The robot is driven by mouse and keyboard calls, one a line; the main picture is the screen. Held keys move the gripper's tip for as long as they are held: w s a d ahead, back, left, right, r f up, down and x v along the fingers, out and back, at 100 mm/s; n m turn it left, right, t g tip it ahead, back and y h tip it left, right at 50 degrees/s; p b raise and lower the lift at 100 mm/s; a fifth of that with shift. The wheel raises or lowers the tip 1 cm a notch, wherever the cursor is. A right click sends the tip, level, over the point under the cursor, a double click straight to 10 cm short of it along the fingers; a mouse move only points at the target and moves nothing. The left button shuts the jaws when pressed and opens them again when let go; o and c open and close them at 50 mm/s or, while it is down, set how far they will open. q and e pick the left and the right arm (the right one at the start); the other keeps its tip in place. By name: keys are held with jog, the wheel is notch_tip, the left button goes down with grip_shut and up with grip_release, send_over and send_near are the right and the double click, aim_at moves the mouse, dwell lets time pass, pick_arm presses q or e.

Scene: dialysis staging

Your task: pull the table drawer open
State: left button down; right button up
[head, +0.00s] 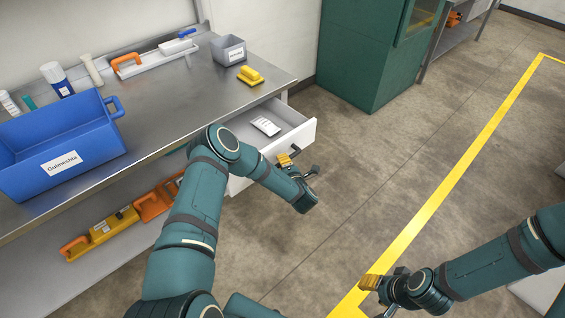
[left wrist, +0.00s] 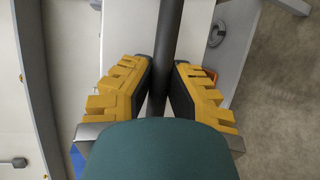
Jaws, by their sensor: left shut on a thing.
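The white table drawer (head: 307,132) stands pulled out from under the right end of the steel table (head: 190,98). A white labelled packet (head: 266,126) lies inside it. My left gripper (head: 291,163) is at the drawer front. In the left wrist view, its yellow-padded fingers (left wrist: 161,92) are shut on the dark bar handle (left wrist: 168,42), which runs between them. In the head view my forearm hides part of the drawer front. My right gripper (head: 384,283) is low at the right, away from the drawer; its finger gap is not clear.
A blue bin (head: 110,139), bottles, a white tray with an orange handle (head: 127,66), a grey box (head: 228,50) and a yellow object (head: 250,76) are on the table. A green cabinet (head: 362,55) stands behind. The floor right of the drawer is clear.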

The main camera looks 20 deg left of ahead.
pick_arm(q)
jog(key=c, duration=0.9)
grip_release()
jog(key=shift+w+d, duration=0.1)
jog(key=v, duration=1.2)
jog(key=shift+r, duration=0.1)
